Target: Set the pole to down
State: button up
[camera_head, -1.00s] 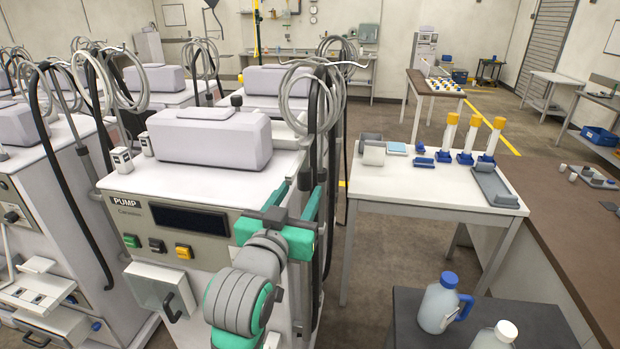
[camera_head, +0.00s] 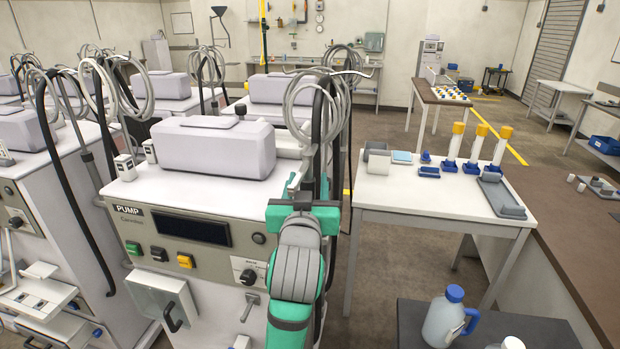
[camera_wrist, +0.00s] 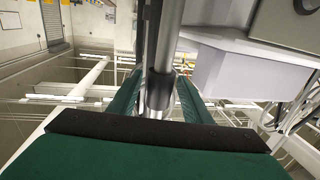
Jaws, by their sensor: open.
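The pole carries a pale hook bar (camera_head: 352,73) at its top, with coiled grey tubing hung on it. It stands at the right side of the white pump machine (camera_head: 195,210). In the wrist view the metal pole (camera_wrist: 168,45) runs upright between the fingers, with a thicker collar low on it. My gripper (camera_head: 303,190) is at the machine's right side, its fingers mostly hidden by the hand in the head view. In the wrist view my gripper (camera_wrist: 158,88) is open, one green finger on each side of the pole. Contact cannot be told.
Dark hoses (camera_head: 318,130) hang close beside the pole. More machines (camera_head: 50,190) crowd the left. A white table (camera_head: 430,200) with blue-based tubes stands to the right. A dark cart with a blue-capped jug (camera_head: 447,318) is at the lower right. Floor shows between machine and table.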

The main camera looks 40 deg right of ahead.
jog(key=shift+x, duration=1.15)
jog(key=shift+s, duration=0.1)
